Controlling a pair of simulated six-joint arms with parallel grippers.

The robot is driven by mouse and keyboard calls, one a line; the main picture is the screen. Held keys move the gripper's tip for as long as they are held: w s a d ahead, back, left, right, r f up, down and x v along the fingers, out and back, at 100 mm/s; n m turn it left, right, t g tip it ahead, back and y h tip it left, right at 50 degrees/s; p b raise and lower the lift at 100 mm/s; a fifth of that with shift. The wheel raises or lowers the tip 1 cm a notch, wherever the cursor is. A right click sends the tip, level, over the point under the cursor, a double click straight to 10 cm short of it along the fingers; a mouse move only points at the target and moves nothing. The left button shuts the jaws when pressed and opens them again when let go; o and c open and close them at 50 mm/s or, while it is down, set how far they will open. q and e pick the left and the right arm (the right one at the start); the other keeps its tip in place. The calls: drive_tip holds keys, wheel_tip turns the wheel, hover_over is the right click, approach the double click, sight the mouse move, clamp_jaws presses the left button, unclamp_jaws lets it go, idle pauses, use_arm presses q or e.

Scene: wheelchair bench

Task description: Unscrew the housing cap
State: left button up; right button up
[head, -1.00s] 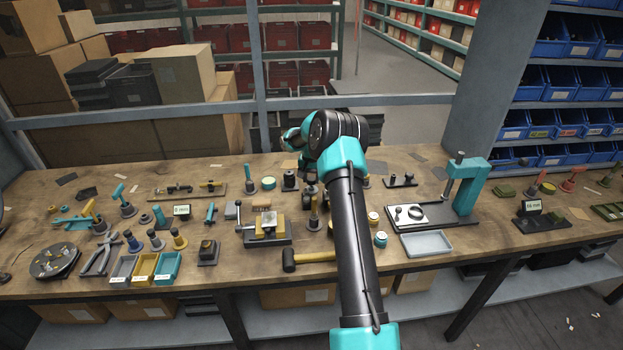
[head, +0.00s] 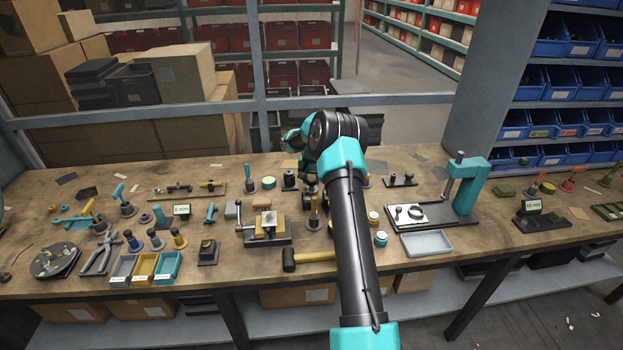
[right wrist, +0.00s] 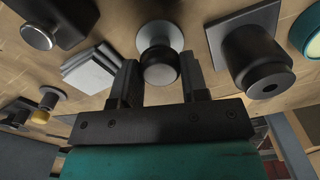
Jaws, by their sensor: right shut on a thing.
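My right gripper (head: 311,190) is low over the back middle of the bench, partly hidden by my own arm in the head view. In the right wrist view, its two dark fingers (right wrist: 161,82) are shut on a round black cap (right wrist: 160,72), one finger on each side. The cap sits on a grey round body (right wrist: 160,35), which stands on the wooden bench. I take this to be the housing cap; the head view does not show it clearly. My left gripper is not in view.
A vise (head: 266,232), a mallet (head: 308,257) and a teal press (head: 468,190) are on the bench.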

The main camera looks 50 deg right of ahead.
sight(311, 180)
drive_tip(key=shift+f, duration=0.75)
drive_tip(key=o, duration=1.2)
drive_tip(key=shift+r, duration=0.1)
wheel_tip(311, 180, up, 17)
drive_tip(key=shift+r, duration=0.15)
idle(0.5)
